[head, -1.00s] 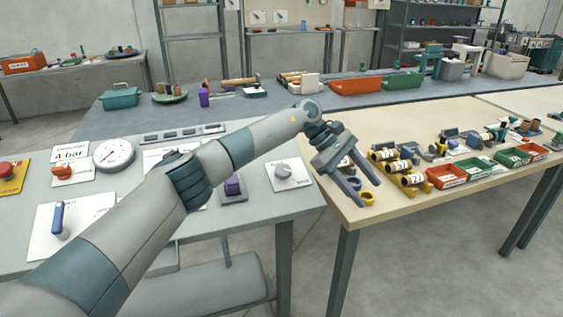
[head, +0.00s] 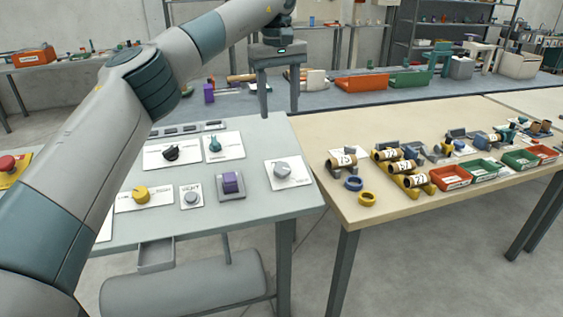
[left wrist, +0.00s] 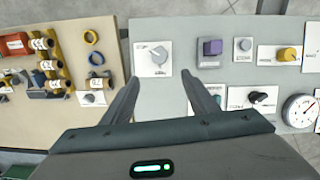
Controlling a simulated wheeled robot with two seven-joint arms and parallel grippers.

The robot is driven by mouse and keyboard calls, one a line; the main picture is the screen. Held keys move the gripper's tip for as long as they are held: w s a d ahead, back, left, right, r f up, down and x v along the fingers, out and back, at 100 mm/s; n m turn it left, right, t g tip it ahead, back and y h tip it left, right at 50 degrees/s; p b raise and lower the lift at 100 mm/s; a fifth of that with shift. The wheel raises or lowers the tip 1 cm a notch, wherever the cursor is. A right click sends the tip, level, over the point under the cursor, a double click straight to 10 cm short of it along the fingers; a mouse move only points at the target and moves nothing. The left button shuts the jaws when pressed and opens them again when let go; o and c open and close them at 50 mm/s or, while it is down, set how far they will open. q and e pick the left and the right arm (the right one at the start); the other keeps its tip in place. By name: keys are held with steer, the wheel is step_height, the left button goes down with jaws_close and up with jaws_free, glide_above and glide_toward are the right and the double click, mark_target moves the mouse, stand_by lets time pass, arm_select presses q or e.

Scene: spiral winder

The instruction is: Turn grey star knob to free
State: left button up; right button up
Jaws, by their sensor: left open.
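The grey star knob (head: 282,170) sits on a white plate (head: 301,184) at the right end of the grey panel table in the head view. It also shows in the left wrist view (left wrist: 158,54), above the gap between my fingers. My left gripper (head: 281,114) is open and empty, its fingers pointing down, behind the knob and raised above the table's far edge. The fingertips also show in the left wrist view (left wrist: 160,77), apart from the knob. The lettering on the plate is too small to read. My right gripper is not in view.
Near the star knob are a purple block switch (head: 231,183), a grey button (head: 191,198), a yellow knob (head: 141,194), a black knob (head: 171,153) and a teal knob (head: 214,144). The wooden table (head: 337,208) on the right holds rings, labelled cylinders and trays.

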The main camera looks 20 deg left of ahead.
mark_target(282, 166)
arm_select(q)
steer(key=f, duration=0.5)
steer(key=f+p, duration=0.1)
steer(key=f, duration=0.5)
steer(key=f+p, duration=0.1)
steer(key=f, duration=0.4)
steer(key=shift+w+d+f, duration=0.15)
steer(key=shift+d+f, duration=0.05)
steer(key=shift+d, duration=0.05)
steer(key=shift+f, duration=0.55)
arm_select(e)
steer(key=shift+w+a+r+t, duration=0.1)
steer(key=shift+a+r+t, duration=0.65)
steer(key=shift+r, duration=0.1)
arm_select(q)
steer(key=shift+c, duration=0.6)
steer(key=c, duration=1)
